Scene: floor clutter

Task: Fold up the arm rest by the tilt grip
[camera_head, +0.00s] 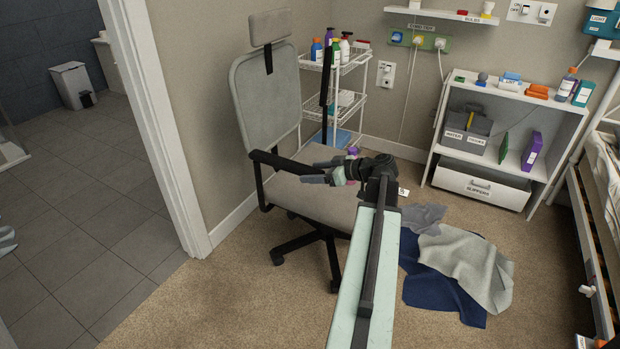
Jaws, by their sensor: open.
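A grey office chair (268,98) with a headrest stands at the centre, facing right. Its near black arm rest (278,162) lies lowered, running from the backrest towards my gripper. A second black bar (325,82), seemingly the far arm rest, stands upright beside the backrest. My gripper (308,172) is open above the seat (322,195), its fingers pointing left at the front end of the near arm rest. I cannot tell whether they touch it. The tilt grip cannot be made out; my gripper may cover it. A small purple thing (352,151) shows just behind my gripper.
A white wire rack (338,98) with bottles stands behind the chair. A white shelf unit (508,98) with a drawer stands at the right. Grey and blue cloths (465,265) lie on the carpet right of my arm. A door frame (160,125) stands left.

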